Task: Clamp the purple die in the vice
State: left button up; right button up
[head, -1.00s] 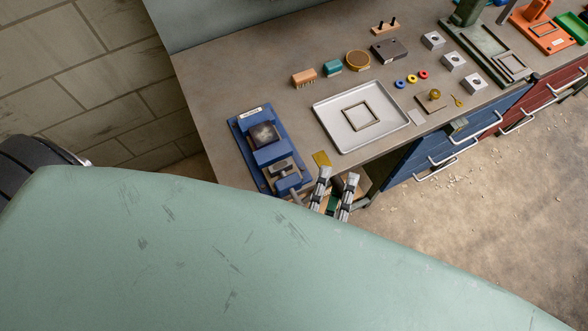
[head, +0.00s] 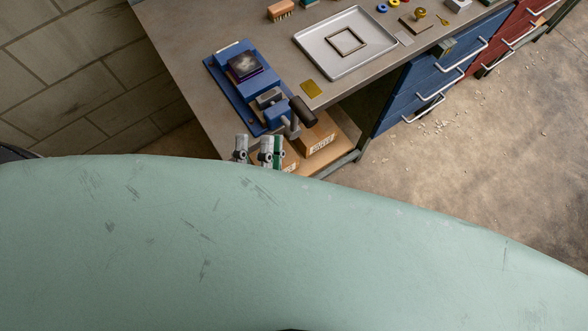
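The purple die (head: 244,67), a dark block with a greyish marked top, sits in the blue vice (head: 217,84) at the left end of the bench. I cannot tell whether the vice jaws touch it on both sides. The vice's dark handle grip (head: 303,110) sticks out at its front right. My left gripper is not in view.
A yellow plate (head: 311,88) lies at the bench edge, near a metal tray (head: 310,40) holding a square frame. Blue drawers (head: 410,95) are to the right, with open floor before them.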

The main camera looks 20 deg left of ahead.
jog(key=s+d+f+n+g+y+b, duration=0.2)
jog(key=s+f+n+y+b, duration=0.4)
jog(key=f+n+y, duration=0.7)
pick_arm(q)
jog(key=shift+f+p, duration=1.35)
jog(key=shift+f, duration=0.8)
pick_arm(e)
jog(key=w+d+f+n+g+h, duration=0.1)
jog(key=w+f+n+g+h, duration=0.1)
jog(key=f, duration=0.7)
jog(key=w+d+f+n+g+h, duration=0.1)
jog(key=w+f+n+g+h, duration=0.1)
jog(key=w+f+g+h, duration=0.2)
jog(key=shift+w+f+g, duration=0.7)
jog(key=shift+w+f, duration=1.05)
jog(key=shift+f, duration=1.25)
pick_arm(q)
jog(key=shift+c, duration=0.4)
pick_arm(e)
jog(key=shift+d, duration=0.1)
